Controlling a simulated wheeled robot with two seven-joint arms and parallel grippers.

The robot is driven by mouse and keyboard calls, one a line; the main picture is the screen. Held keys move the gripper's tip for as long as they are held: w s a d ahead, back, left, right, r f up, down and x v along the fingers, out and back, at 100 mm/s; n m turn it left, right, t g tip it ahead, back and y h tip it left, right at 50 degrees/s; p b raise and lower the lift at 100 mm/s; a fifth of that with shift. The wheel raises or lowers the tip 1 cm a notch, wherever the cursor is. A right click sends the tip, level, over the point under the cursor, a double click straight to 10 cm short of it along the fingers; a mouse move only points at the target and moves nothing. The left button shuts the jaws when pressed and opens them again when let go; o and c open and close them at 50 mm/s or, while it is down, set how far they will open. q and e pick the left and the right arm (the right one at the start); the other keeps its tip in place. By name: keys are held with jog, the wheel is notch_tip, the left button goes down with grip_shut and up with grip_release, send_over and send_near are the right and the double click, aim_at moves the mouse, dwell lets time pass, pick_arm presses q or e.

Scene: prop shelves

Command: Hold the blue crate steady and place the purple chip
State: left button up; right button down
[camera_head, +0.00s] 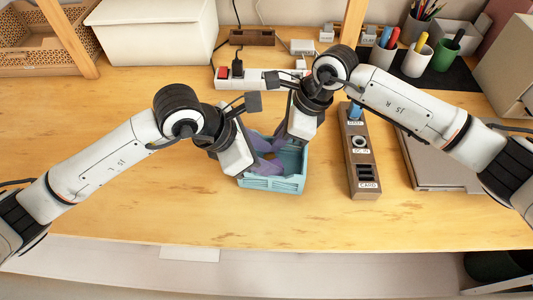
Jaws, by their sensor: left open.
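The light blue crate (287,185) stands on the wooden table near its front edge. My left gripper (266,157) reaches in over the crate's left side, with its jaws apart. My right gripper (286,139) points down at the crate's back right. Purple shapes show within the crate's rim, close to both grippers. I cannot tell a separate purple chip from the finger parts there. The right fingertips are mostly hidden, and so is much of the crate's floor.
A brown labelled block with slots (361,158) stands right of the crate. A power strip (247,79) lies behind. Cups with markers (417,60) stand on a dark mat at back right. A white bin (153,31) is at back left.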

pick_arm(q)
jog(key=shift+o, duration=0.2)
jog(key=v, duration=1.1)
jog(key=shift+s+a+r, duration=0.1)
jog(key=shift+a, duration=0.05)
pick_arm(e)
jog(key=shift+a+r, duration=0.1)
jog(key=shift+a, duration=0.05)
pick_arm(q)
jog(key=shift+s+a+r, duration=0.1)
jog(key=shift+r, duration=0.25)
notch_tip(320, 180, up, 7)
jog(key=shift+f, duration=0.1)
pick_arm(e)
jog(key=c, duration=1.9)
grip_release()
jog(key=v, duration=1.2)
